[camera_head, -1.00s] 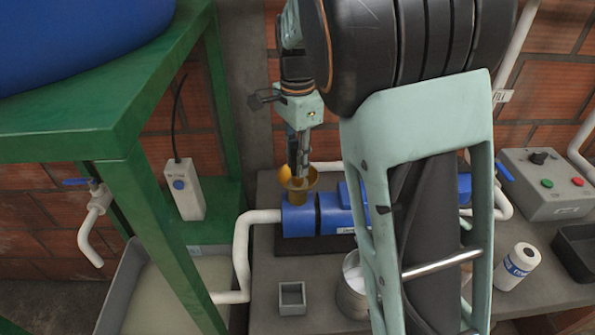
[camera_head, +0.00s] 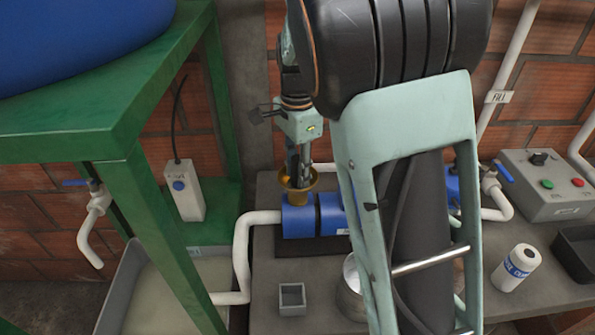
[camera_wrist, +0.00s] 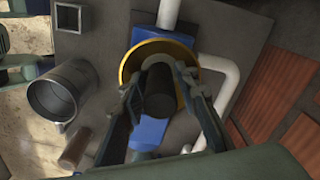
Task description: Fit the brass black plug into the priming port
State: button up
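The black plug (camera_wrist: 159,92) shows as a dark cylinder between the fingers of my gripper (camera_wrist: 159,76) in the wrist view. The fingers appear closed on its two sides. Its far end is hidden from view. A brass-yellow funnel-shaped cup (camera_wrist: 130,68) surrounds the plug in that view. In the head view, the cup (camera_head: 299,196) sits over the left end of the blue pump body (camera_head: 297,222), and my gripper (camera_head: 298,183) points steeply down into it. The priming port opening itself is hidden, so I cannot tell how deep the plug sits.
A metal pot (camera_head: 349,300) and a small square grey box (camera_head: 292,299) stand on the bench in front. White pipes (camera_head: 242,260) join the pump. A white bottle (camera_head: 516,267), a control box (camera_head: 546,188) and a dark tray (camera_head: 576,252) are at right. A green frame (camera_head: 160,225) stands left.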

notch_tip(320, 180, up, 12)
jog(key=shift+r+p, duration=0.1)
jog(key=shift+p, duration=0.2)
